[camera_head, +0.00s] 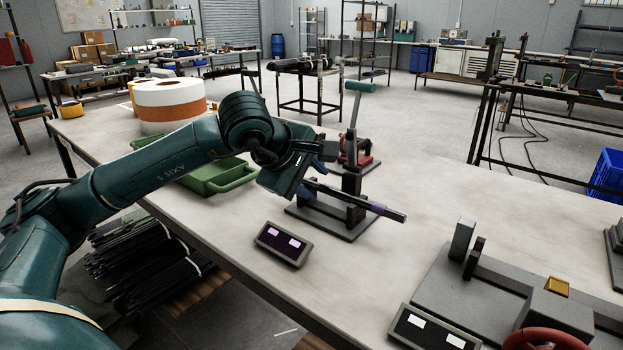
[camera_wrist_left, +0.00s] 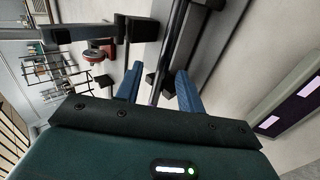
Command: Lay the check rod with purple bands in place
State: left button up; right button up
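The check rod (camera_head: 350,199) is dark with purple bands. In the left wrist view the rod (camera_wrist_left: 172,50) runs between the two blue fingers of the gripper (camera_wrist_left: 159,88). The fingers stand apart, with a visible gap on the left side of the rod, so the gripper looks open. The rod's near end is partly hidden by the gripper body. My right gripper is not in view.
A small display (camera_head: 283,244) with a purple screen stands in front of the fixture. A green tray (camera_head: 218,178) and large white-and-orange rolls (camera_head: 170,105) are at the left. Another machine with a red wheel (camera_head: 548,339) is at the right front. The table between is clear.

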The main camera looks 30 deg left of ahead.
pick_arm(q)
jog(key=v, duration=1.3)
jog(key=shift+p, duration=0.35)
